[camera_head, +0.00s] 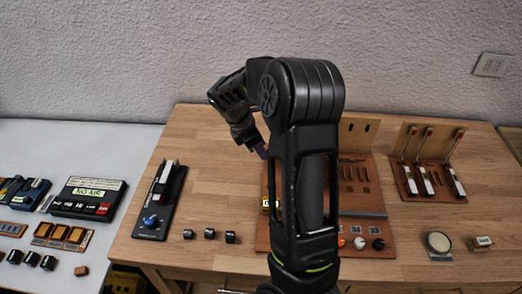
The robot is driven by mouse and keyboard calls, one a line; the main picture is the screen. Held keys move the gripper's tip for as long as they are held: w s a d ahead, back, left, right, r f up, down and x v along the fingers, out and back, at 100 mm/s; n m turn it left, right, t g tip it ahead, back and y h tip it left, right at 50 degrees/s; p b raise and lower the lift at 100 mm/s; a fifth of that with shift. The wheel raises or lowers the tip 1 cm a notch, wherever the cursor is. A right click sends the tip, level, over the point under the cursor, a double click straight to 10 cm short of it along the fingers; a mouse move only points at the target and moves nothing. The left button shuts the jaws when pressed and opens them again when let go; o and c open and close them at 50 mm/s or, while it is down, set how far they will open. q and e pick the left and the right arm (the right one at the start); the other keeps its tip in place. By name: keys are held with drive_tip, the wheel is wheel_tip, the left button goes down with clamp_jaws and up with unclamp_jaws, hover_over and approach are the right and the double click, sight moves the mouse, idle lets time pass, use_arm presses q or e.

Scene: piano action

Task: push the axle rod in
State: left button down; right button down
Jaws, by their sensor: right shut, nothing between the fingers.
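My right arm rises through the middle of the view and bends over to the left, with the right gripper (261,150) pointing down near the back edge of the table. Its fingers are small, dark and shut, with nothing between them. They hang by the left edge of a brown wooden assembly (378,200), much of which my arm hides. I cannot make out the axle rod; it may be hidden or too small. At the right stands another wooden assembly (411,187) with several upright hammers and white-topped pieces. My left gripper is not in view.
A black device with a blue knob (152,222) lies left of my arm, with small black blocks (209,233) in front. A white table (105,143) with devices adjoins at left. A round cream piece (438,242) and a small block (482,242) sit front right.

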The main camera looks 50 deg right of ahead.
drive_tip(key=shift+s+d, duration=0.65)
drive_tip(key=shift+s, duration=0.25)
drive_tip(key=shift+s+d, duration=0.6)
drive_tip(key=shift+s, duration=0.3)
drive_tip(key=shift+w+a, duration=0.2)
drive_tip(key=shift+a, duration=0.15)
drive_tip(key=w+a, duration=0.1)
drive_tip(key=w+a+r, duration=0.1)
drive_tip(key=a, duration=0.1)
drive_tip(key=shift+w+a, duration=0.1)
drive_tip(key=shift+a, duration=0.2)
drive_tip(key=v, duration=0.8)
drive_tip(key=shift+a+r+b, duration=0.15)
drive_tip(key=shift+r+b, duration=0.15)
drive_tip(key=shift+r, duration=0.1)
